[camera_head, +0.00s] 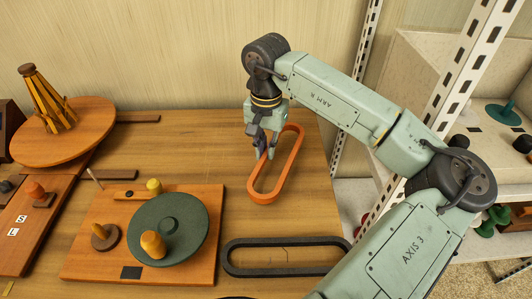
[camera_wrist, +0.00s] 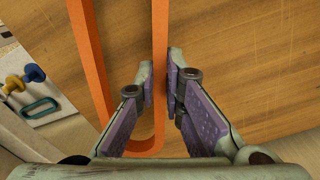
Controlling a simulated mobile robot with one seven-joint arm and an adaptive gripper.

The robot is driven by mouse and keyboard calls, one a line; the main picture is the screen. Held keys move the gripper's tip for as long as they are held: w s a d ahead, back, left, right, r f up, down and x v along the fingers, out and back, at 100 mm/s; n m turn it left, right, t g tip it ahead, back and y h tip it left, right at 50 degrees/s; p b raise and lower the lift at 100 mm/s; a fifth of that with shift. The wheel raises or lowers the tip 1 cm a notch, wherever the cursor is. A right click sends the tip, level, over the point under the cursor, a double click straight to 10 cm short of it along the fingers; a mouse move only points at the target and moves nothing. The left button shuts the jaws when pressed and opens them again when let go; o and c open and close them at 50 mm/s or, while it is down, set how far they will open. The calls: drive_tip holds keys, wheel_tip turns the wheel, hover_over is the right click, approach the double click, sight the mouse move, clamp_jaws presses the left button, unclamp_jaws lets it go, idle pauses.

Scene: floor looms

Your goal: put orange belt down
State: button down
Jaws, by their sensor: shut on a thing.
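The orange belt (camera_head: 283,175) is a long, narrow loop over the right part of the wooden table in the head view. My gripper (camera_head: 266,150) points down at the belt's left long side, near its middle. In the wrist view the belt (camera_wrist: 160,30) runs up between the fingers, and my gripper (camera_wrist: 158,85) is closed on that strand. The other strand and a rounded end show to the left and below. I cannot tell whether the belt touches the tabletop.
A black belt (camera_head: 285,271) lies in front on the table (camera_head: 190,160). A wooden board (camera_head: 85,265) with a green disc (camera_head: 185,222) and yellow knobs is at left. A round orange-brown disc (camera_head: 85,138) bears a striped cone. Metal shelving (camera_head: 365,60) stands right.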

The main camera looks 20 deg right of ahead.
sight(266, 152)
wheel_tip(266, 152, down, 3)
drive_tip(key=shift+r+p, duration=0.1)
drive_tip(key=shift+p, duration=0.65)
drive_tip(key=shift+f, duration=0.4)
drive_tip(key=shift+f+b, duration=0.2)
drive_tip(key=shift+b, duration=0.15)
drive_tip(key=c, duration=1.7)
unclamp_jaws()
drive_tip(key=shift+r, duration=0.1)
drive_tip(key=shift+r, duration=0.1)
wheel_tip(266, 152, up, 12)
drive_tip(key=shift+r+b, duration=0.1)
drive_tip(key=shift+b, duration=1.1)
